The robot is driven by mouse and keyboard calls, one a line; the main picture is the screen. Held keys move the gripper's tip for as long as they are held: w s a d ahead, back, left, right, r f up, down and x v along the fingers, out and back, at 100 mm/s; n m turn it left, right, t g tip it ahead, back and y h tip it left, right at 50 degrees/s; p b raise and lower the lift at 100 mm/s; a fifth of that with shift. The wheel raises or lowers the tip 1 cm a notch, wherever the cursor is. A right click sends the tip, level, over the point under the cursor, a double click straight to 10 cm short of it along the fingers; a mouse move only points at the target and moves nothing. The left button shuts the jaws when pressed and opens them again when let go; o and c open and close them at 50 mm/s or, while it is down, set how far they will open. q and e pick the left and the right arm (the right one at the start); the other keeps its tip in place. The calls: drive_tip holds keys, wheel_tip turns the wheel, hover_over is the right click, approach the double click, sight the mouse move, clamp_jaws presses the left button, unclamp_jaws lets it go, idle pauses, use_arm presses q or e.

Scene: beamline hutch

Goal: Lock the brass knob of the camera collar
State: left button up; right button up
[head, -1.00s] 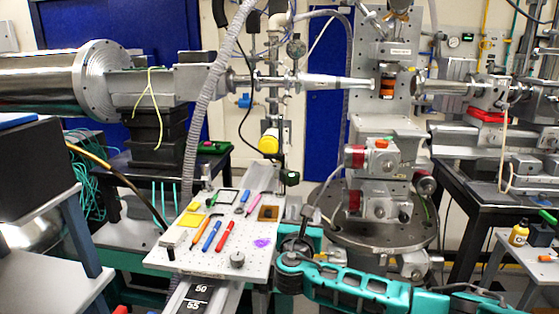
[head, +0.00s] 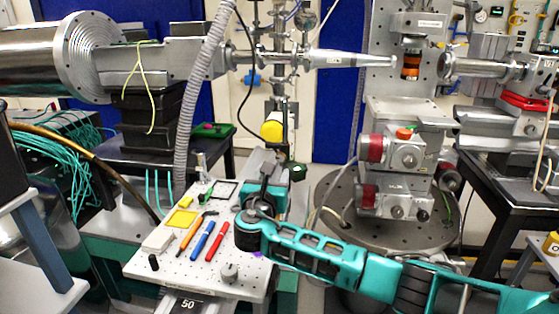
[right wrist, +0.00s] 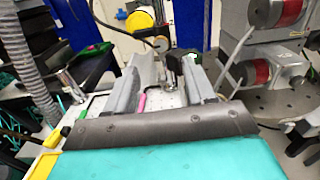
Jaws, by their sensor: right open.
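A yellow round-faced device (head: 272,131), probably the camera, sits on a post behind the perforated plate. It also shows in the right wrist view (right wrist: 138,22), above and beyond the fingers. I cannot make out a brass knob or the collar for certain. My right gripper (head: 268,166) is over the far end of the plate, below and in front of the yellow device. In the right wrist view its two grey fingers (right wrist: 165,72) are spread, with nothing held. A black block (right wrist: 186,66) shows beyond the right finger. My left gripper is out of view.
The perforated plate (head: 188,264) carries pens, a yellow frame (head: 180,219) and a small grey knob-like piece (head: 230,272). A grey corrugated hose (head: 190,110) hangs at its left. A motor stage (head: 402,152) stands on a round base at the right.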

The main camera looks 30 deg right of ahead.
sight(280, 157)
drive_tip(key=b+x, duration=0.1)
drive_tip(key=x, duration=0.7)
drive_tip(key=shift+w+d+f, duration=0.1)
drive_tip(key=shift+w+d, duration=0.1)
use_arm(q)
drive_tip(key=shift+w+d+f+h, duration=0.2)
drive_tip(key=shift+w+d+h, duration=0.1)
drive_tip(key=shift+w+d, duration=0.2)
use_arm(e)
drive_tip(key=shift+w+d, duration=0.3)
drive_tip(key=shift+w, duration=0.1)
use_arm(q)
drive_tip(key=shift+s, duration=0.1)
use_arm(e)
drive_tip(key=shift+c, duration=0.2)
clamp_jaws()
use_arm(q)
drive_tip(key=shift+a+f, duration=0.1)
